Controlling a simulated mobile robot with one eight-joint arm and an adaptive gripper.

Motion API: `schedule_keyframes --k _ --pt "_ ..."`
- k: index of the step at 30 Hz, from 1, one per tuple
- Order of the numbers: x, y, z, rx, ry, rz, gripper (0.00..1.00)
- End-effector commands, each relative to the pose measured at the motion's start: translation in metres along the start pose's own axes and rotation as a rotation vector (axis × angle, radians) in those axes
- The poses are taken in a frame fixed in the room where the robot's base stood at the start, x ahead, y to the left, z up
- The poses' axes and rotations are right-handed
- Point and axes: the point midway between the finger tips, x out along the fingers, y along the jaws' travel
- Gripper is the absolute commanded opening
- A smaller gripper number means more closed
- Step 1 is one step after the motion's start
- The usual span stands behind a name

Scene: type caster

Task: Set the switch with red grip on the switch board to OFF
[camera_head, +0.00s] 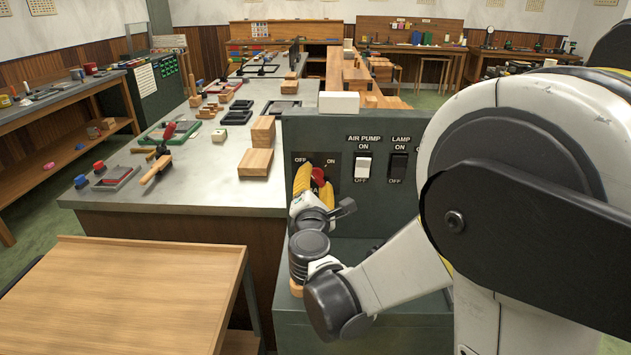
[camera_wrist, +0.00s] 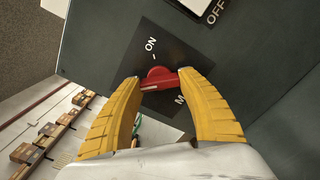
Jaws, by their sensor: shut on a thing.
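The switch's red grip (camera_head: 318,174) is on the front of the grey-green switch board (camera_head: 300,132), below and between the OFF label on the left and the ON label on the right. In the wrist view the red grip (camera_wrist: 160,78) is a rounded knob with a bar across it, on a dark plate with ON printed nearby. My gripper (camera_head: 315,177) is at the switch, its yellow fingers shut on the red grip; in the wrist view the gripper (camera_wrist: 158,80) has one finger at each end of the bar. The fingers hide part of the plate; I cannot tell which label the grip points to.
A white AIR PUMP rocker (camera_head: 363,167) and a black LAMP rocker (camera_head: 397,167) sit just right of the switch. A long workbench (camera_head: 215,170) with blocks and tools stands to the left. A wooden table (camera_head: 130,290) is at the front left.

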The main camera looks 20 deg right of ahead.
Motion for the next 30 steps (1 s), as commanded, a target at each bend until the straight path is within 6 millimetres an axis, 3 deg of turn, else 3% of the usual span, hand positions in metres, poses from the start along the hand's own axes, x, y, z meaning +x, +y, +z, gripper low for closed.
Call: schedule_keyframes --k 22,23,24,30 --pt "0.0009 0.0008 0.0005 -0.084 -0.001 0.001 0.17" --pt "0.0009 0.0008 0.0004 -0.084 -0.001 0.001 0.56" --pt "0.0008 0.0008 0.0004 -0.084 -0.001 0.001 0.68" --pt "0.0005 0.0005 0.0002 -0.082 -0.001 0.000 0.70"
